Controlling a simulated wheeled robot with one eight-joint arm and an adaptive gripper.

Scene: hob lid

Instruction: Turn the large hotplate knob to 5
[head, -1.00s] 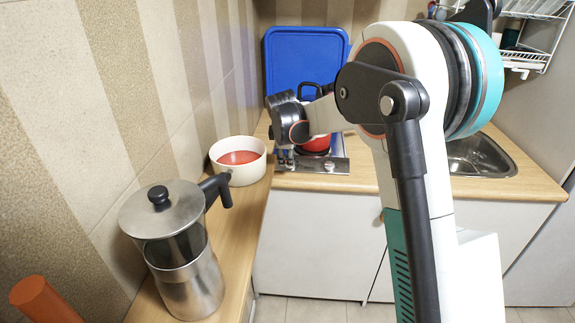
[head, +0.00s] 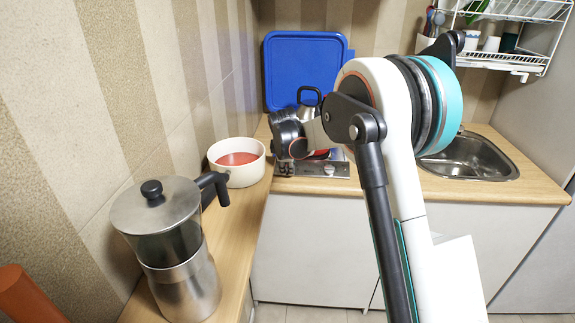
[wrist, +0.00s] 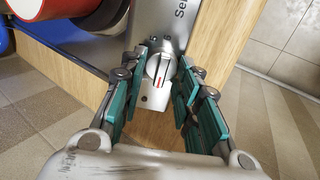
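The hotplate (head: 341,170) is a metal panel on the far counter, seen partly behind my arm. A light knob (head: 329,169) shows on its front, right of my gripper (head: 285,168). In the wrist view, a round silver-white knob (wrist: 159,67) with a red line sits near the panel's end. My gripper (wrist: 160,76) is open there, with one green-padded finger on each side of this knob. Contact cannot be told. A red pot (wrist: 62,8) stands on the hotplate, mostly hidden behind my arm in the head view.
A white bowl (head: 214,172) with red contents stands left of the hotplate, near my gripper. A steel moka pot (head: 183,270) is on the near left counter. A blue board (head: 300,60) leans at the back. The sink (head: 470,158) is to the right.

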